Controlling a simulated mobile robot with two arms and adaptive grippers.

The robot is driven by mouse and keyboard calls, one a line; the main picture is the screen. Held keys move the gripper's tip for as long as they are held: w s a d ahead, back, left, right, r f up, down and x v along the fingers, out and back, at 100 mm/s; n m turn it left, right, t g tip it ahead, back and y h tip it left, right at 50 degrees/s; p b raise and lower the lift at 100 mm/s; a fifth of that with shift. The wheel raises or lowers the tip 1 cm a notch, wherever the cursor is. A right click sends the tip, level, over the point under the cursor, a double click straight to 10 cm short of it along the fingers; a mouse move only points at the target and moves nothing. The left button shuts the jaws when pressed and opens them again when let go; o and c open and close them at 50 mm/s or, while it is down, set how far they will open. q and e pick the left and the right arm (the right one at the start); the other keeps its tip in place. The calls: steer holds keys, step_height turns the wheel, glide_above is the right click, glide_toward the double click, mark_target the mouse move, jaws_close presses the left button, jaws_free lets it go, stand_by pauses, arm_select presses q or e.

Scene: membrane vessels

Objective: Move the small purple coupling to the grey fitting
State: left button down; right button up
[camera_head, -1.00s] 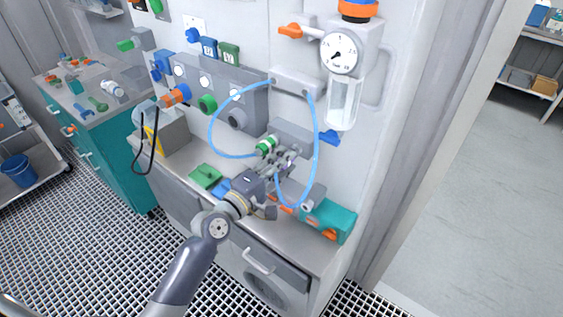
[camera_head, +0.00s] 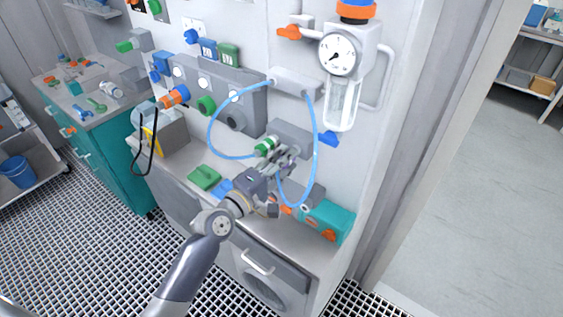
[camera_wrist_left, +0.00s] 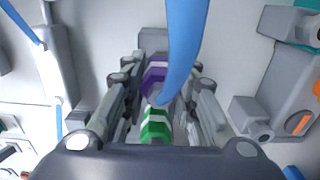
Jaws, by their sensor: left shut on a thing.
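My left gripper (camera_head: 284,156) is at the grey block (camera_head: 291,137) on the wall panel. In the left wrist view its fingers (camera_wrist_left: 157,82) stand on both sides of a small purple coupling (camera_wrist_left: 155,78) with pale bands, and are shut on it. A grey piece (camera_wrist_left: 153,42), perhaps the grey fitting, shows straight behind the coupling; I cannot tell whether they touch. A green coupling with white bands (camera_wrist_left: 156,126) lies nearer the palm, and a green one also shows beside the fingers in the head view (camera_head: 265,146). The blue hose (camera_wrist_left: 187,40) hides part of the purple coupling. My right gripper is out of view.
The blue hose (camera_head: 317,150) loops around my gripper. A teal device (camera_head: 328,220) lies right on the counter, and a green block (camera_head: 204,178) lies left. A gauge (camera_head: 340,54) with a clear bowl hangs above right. The counter's front edge is close below my arm.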

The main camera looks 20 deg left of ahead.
arm_select(q)
steer(key=shift+w, duration=0.1)
steer(key=c, duration=1.2)
jaws_free()
steer(key=v, duration=1.2)
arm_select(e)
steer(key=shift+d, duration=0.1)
